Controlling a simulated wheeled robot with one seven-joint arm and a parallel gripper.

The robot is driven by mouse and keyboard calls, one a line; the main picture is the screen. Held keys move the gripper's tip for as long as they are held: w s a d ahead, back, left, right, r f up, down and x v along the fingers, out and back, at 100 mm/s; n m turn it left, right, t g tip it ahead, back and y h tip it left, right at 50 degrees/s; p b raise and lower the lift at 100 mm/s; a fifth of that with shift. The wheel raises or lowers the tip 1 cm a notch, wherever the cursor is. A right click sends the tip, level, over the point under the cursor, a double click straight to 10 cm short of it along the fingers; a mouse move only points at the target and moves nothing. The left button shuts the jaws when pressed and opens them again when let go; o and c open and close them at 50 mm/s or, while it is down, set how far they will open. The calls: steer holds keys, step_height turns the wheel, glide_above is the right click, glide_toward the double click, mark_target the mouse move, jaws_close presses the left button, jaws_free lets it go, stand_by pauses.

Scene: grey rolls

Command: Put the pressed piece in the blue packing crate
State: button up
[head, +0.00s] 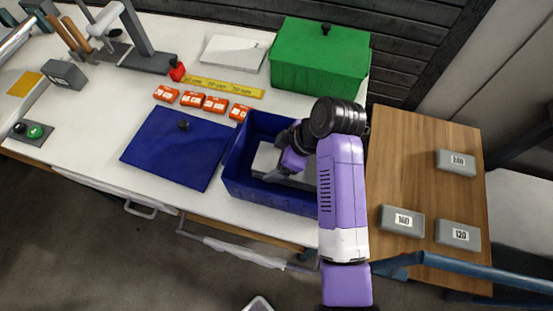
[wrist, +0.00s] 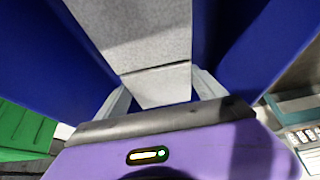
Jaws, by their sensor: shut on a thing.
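The blue packing crate (head: 268,195) stands open at the front of the white table. My gripper (head: 287,171) reaches down into it from the right. In the wrist view, my gripper (wrist: 163,92) is shut on a grey block-like piece (wrist: 162,84), with a finger on either side. Blue crate walls (wrist: 50,45) flank the piece in that view. A pale grey surface (head: 266,158) shows inside the crate beside my gripper in the head view. My arm hides the crate's right part. I cannot tell whether the piece touches the crate floor.
A blue lid (head: 170,150) with a black knob lies left of the crate. A green lidded box (head: 318,60) stands behind it. Several orange boxes (head: 193,99) and a yellow ruler (head: 225,88) lie nearby. Numbered grey blocks (head: 402,221) sit on the wooden table (head: 400,150) at right.

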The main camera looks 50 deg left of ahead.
steer(key=shift+f, duration=0.8)
steer(key=shift+f, duration=0.15)
steer(key=o, duration=1.6)
steer(key=b+v, duration=0.1)
steer(key=v, duration=1.1)
steer(key=shift+r, duration=0.2)
steer(key=shift+s, duration=0.1)
